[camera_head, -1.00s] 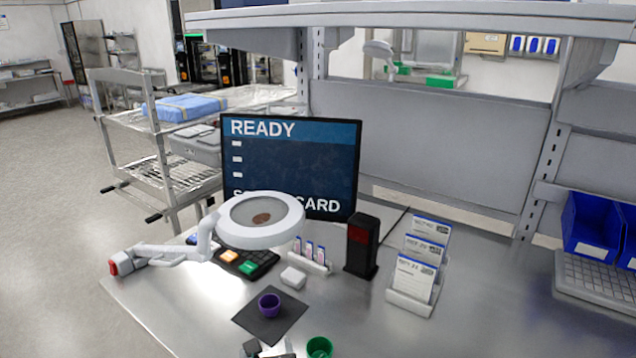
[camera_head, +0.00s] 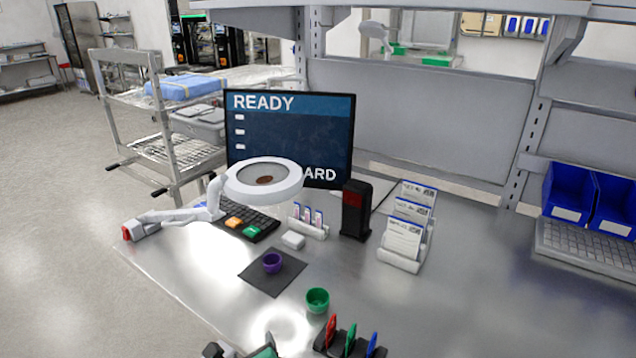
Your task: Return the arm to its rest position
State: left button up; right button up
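At the bottom edge of the head view, left of centre, a small dark and pale part shows, which looks like the tip of my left gripper (camera_head: 217,349). It is cut off by the frame, so its fingers cannot be read. My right gripper is not in view. A green cup (camera_head: 317,299) stands on the metal table right of the mat.
A rack with red, green and blue upright pieces (camera_head: 349,341) is at the bottom. Beside it is a partly cut-off green and dark object (camera_head: 264,350). A magnifier lamp (camera_head: 233,187), monitor (camera_head: 290,135), black-red device (camera_head: 356,209) and card holder (camera_head: 402,258) stand behind.

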pick_arm(q)
jog(key=s+a+f+n+g+h, duration=0.1)
jog(key=s+a+f+n+g, duration=0.2)
jog(key=s+n, duration=0.55)
jog(key=s+a+f+n+g+h, duration=0.1)
jog(key=s+a+f+n+g, duration=0.15)
jog(key=s+n, duration=0.55)
jog(key=s+a+f+n+g+h, duration=0.1)
jog(key=s+a+f+n+g, duration=0.2)
jog(key=s+n, duration=0.5)
notch_tip(320, 180, down, 31)
jog(key=w+n, duration=0.1)
jog(key=n, duration=0.1)
jog(key=s+a+f+g, duration=0.1)
jog(key=s+a+f, duration=0.1)
jog(key=s+f, duration=0.7)
jog(key=s+a+f+g, duration=0.1)
jog(key=s+a+f, duration=0.1)
jog(key=s+f, duration=0.7)
jog(key=shift+s+f, duration=0.35)
jog(key=shift+f, duration=0.1)
jog(key=shift+o, duration=0.4)
jog(key=shift+a, duration=0.1)
